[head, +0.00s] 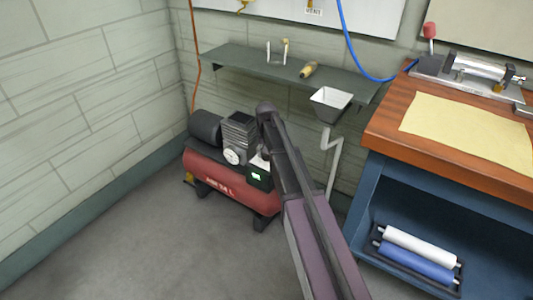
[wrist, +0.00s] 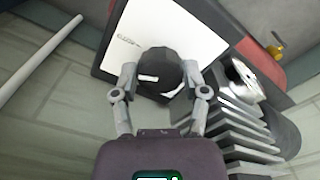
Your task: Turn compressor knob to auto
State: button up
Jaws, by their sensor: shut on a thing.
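The compressor (head: 215,180) has a red tank, a black motor and a finned pump, and stands on the floor by the wall in the head view. In the wrist view its control panel (wrist: 185,30) is a pale plate in a dark frame with small writing that I cannot read. A black faceted knob (wrist: 165,62) with a white mark is in front of the panel. My gripper (wrist: 160,72) has one finger on each side of the knob and is shut on it. In the head view my arm hides the knob and my fingers.
A wall shelf (head: 240,62) is above the compressor, with a funnel (head: 331,98) at its right end. A wooden-topped workbench (head: 400,148) stands to the right. The grey floor (head: 130,250) at left front is clear. Cooling fins (wrist: 245,135) are close to my gripper's right.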

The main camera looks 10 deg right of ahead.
jog(key=m, duration=0.4)
dwell(0.4)
jog(key=o, duration=1.1)
jog(key=shift+o, duration=0.2)
